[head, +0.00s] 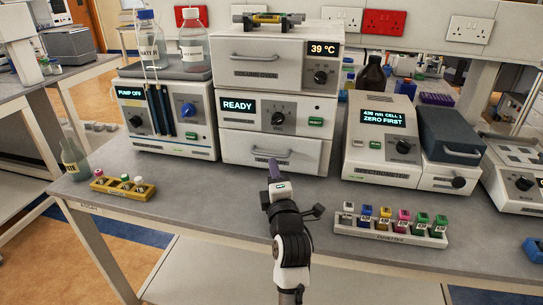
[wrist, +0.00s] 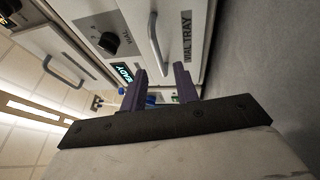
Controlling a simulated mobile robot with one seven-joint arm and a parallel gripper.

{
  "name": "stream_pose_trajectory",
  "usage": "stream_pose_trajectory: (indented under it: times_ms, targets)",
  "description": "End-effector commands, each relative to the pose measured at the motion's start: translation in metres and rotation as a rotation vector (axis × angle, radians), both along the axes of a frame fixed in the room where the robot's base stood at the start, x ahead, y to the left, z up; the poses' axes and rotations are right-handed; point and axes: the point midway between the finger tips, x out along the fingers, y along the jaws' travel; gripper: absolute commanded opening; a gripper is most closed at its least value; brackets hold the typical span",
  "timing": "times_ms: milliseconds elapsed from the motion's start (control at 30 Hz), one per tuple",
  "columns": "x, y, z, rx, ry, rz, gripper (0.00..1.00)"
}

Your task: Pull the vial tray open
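The vial tray (head: 235,146) is the bottom drawer front of the white stacked unit, and it looks shut, flush with the unit. Its grey bar handle (wrist: 153,40) and its "VIAL TRAY" label (wrist: 187,36) show in the wrist view, which is turned on its side. My gripper (head: 275,170) is in front of the drawer in the head view, near the handle. In the wrist view my gripper (wrist: 160,84) has its two purple fingers apart, with no handle clasped between them. The handle lies ahead of the fingertips; the exact gap is unclear.
The READY module (head: 237,118) and column oven (head: 255,75) sit above the drawer. The pump (head: 180,145) stands left, the spectrometer (head: 375,170) right. A yellow vial rack (head: 108,188) and cuvette rack (head: 370,228) are on the bench. Bench (head: 215,215) is clear before the drawer.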

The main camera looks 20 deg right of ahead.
Motion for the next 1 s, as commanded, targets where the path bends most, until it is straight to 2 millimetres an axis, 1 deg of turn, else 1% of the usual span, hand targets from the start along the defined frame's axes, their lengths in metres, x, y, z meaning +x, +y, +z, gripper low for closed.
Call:
stream_pose_trajectory:
  times_ms: [33,200,300,433,667,700,900,933,1000]
  targets:
    - [0.009,-0.002,0.008,-0.003,0.003,0.001,0.30]
    - [0.034,-0.006,0.011,-0.001,0.001,0.002,0.30]
    - [0.044,-0.008,0.012,-0.001,0.000,0.001,0.30]
    - [0.050,-0.009,0.011,0.000,-0.001,0.000,0.30]
    - [0.051,-0.009,0.010,0.000,-0.002,0.000,0.30]
    - [0.051,-0.009,0.010,0.000,-0.002,0.000,0.29]
    - [0.051,-0.009,0.010,0.000,-0.002,0.000,0.03]
    - [0.051,-0.009,0.010,0.000,-0.002,0.000,0.00]
    - [0.051,-0.009,0.010,0.000,-0.002,0.000,0.00]
